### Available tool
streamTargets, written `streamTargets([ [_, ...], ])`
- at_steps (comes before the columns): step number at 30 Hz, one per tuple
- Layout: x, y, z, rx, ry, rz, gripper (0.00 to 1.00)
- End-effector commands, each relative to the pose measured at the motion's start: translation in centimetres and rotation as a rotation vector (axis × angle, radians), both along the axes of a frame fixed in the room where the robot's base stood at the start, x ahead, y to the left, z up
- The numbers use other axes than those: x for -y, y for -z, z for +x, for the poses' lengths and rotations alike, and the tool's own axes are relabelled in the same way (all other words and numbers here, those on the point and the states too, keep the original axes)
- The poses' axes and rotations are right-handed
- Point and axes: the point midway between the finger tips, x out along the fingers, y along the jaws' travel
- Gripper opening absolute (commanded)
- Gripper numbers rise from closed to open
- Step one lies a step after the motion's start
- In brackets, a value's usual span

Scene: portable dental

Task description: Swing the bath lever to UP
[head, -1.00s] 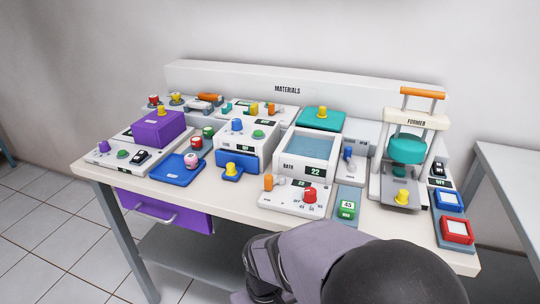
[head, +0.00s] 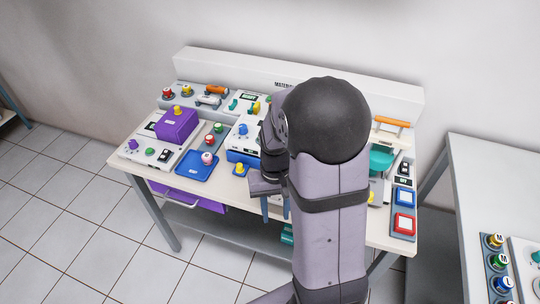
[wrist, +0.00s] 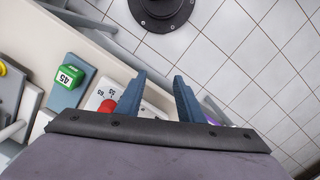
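My gripper (head: 276,207) hangs over the front edge of the bench, fingers pointing down. In the wrist view (wrist: 162,92) its two blue fingers are apart with nothing between them. My arm hides the bath and its lever in the head view, and I cannot make out the lever in the wrist view. The bath's white control panel (wrist: 128,95) shows partly behind the fingers in the wrist view, with its red dial (wrist: 106,105) left of them.
A green block marked 45 (wrist: 69,76) sits on a blue-grey plate near the dial. A blue tray (head: 198,166), a yellow knob (head: 240,169) and a purple box (head: 177,124) stand on the left. Red and blue framed pads (head: 404,224) lie on the right. Open floor lies before the bench.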

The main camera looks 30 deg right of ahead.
Motion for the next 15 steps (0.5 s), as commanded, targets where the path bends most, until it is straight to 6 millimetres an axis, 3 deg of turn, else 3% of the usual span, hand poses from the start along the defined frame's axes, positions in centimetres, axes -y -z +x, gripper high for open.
streamTargets([
  [1,0.9,-3.2,1.9,0.012,0.06,-0.008,0.35],
  [2,1.4,-4.2,3.2,0.023,0.111,-0.015,0.35],
  [5,2.8,-4.9,7.7,0.071,0.336,-0.04,0.35],
  [7,3.4,-6.5,10.0,0.11,0.495,-0.051,0.35],
  [10,3.8,-8.3,11.7,0.135,0.716,-0.056,0.35],
  [15,3.7,-8.7,11.2,0.097,1.021,-0.071,0.35],
])
